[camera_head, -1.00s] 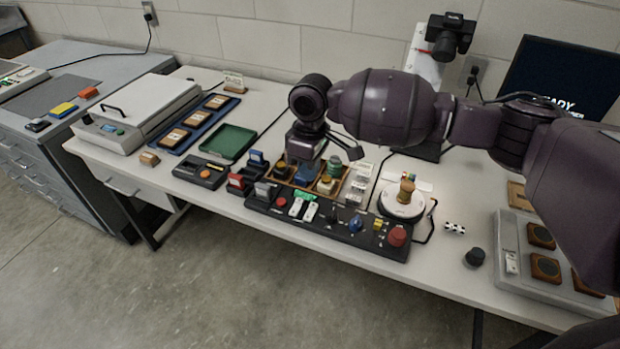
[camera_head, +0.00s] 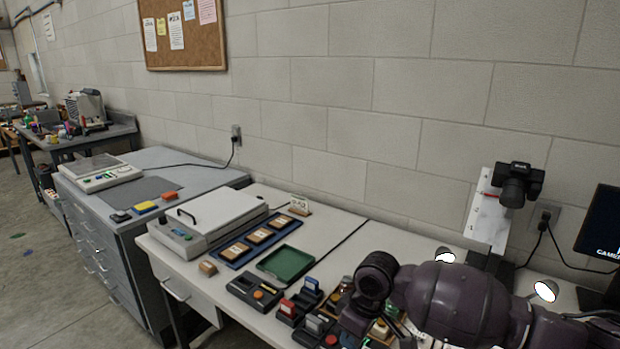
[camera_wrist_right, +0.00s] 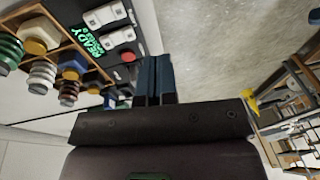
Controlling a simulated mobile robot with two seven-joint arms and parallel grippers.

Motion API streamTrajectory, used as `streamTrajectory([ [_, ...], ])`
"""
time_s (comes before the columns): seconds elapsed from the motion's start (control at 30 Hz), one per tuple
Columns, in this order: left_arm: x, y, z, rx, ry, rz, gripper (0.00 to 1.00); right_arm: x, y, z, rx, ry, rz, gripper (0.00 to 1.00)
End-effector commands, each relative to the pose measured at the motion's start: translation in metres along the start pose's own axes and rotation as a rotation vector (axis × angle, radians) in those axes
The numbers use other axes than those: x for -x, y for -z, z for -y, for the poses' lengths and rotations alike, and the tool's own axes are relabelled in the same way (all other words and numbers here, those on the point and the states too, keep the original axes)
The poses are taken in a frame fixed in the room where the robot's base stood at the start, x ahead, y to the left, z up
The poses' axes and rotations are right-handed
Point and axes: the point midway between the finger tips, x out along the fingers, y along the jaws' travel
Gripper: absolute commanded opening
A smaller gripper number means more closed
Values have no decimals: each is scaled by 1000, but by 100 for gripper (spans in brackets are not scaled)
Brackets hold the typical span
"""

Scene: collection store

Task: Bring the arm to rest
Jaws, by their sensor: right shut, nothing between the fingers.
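My right arm (camera_head: 455,300) comes in from the lower right in the head view and reaches over the white bench. Its gripper is low in that view, partly hidden by its own wrist, above the crowded part of the bench. In the right wrist view the two blue-tipped fingers of the right gripper (camera_wrist_right: 156,72) lie together, shut and empty. Beside them are a wooden rack (camera_wrist_right: 75,40) of threaded pieces and a dark panel with a green lit label (camera_wrist_right: 92,43). My left gripper is in neither view.
A green tray (camera_head: 286,263), a blue tray (camera_head: 233,262) with framed pieces, and a black device (camera_head: 254,291) lie left of the arm. A white lidded machine (camera_head: 208,219) stands beyond. A camera (camera_head: 518,184) on a stand and a monitor (camera_head: 600,228) are at the right.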

Motion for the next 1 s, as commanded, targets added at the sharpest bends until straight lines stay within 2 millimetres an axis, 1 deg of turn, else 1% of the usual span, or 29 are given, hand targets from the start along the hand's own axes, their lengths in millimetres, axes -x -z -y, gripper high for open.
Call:
streamTrajectory([
  [0.03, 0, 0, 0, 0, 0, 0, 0, -17, -3, 10, -7, 20, -42, 0],
  [0.2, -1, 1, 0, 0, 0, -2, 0, -54, -7, 31, -41, 44, -198, 0],
  [0.4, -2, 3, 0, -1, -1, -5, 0, -85, -19, 50, -113, 46, -376, 0],
  [0.57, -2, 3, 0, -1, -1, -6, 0, -102, -34, 58, -193, 22, -508, 0],
  [0.77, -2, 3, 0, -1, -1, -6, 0, -117, -66, 60, -310, -48, -652, 0],
  [0.87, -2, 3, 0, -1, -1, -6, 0, -123, -88, 60, -371, -100, -710, 0],
  [1.0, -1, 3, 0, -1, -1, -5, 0, -129, -124, 58, -455, -191, -773, 0],
])
